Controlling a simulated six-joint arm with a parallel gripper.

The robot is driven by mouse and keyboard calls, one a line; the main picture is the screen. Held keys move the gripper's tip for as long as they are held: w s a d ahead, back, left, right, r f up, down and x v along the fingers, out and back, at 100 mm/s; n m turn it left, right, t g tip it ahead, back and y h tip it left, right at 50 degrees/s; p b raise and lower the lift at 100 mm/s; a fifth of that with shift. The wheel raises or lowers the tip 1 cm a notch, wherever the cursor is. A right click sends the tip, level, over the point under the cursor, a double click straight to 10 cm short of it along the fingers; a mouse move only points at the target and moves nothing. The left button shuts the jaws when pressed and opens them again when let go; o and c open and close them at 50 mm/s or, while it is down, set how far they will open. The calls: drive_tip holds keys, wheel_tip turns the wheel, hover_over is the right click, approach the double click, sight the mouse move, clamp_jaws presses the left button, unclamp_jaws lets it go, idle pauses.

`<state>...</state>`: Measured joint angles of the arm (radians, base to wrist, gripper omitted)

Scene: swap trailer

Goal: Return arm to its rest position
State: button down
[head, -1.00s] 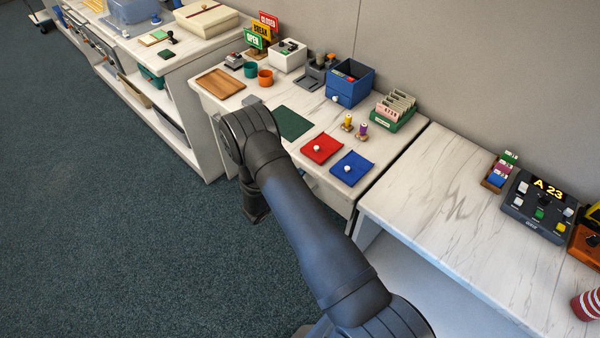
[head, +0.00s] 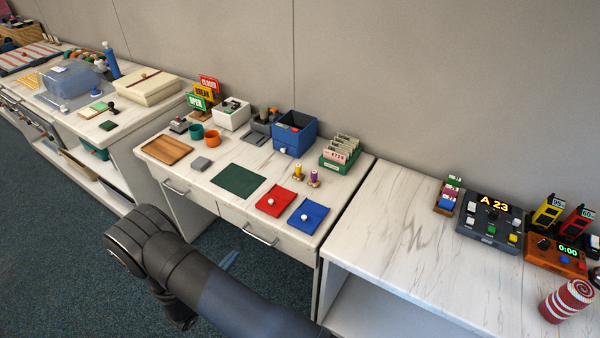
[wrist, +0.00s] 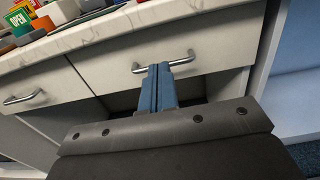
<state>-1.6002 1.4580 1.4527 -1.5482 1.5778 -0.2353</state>
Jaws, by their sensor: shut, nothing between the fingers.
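My arm (head: 200,275) reaches in from the bottom of the head view and is bent in front of the desk, below the level of its top. In the wrist view my gripper (wrist: 160,72) shows as two blue fingers side by side, closed with nothing between them. The fingertips appear in front of a metal drawer handle (wrist: 180,62); I cannot tell how far apart they are. In the head view the gripper is mostly hidden by the arm.
The white desk (head: 215,215) has two drawers with handles. A blue box (head: 293,135) stands behind. Open carpet (head: 60,240) lies at left.

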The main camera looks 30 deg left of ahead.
drive_tip(key=shift+w, duration=0.1)
drive_tip(key=w, duration=1.4)
drive_tip(key=c, duration=2.1)
unclamp_jaws()
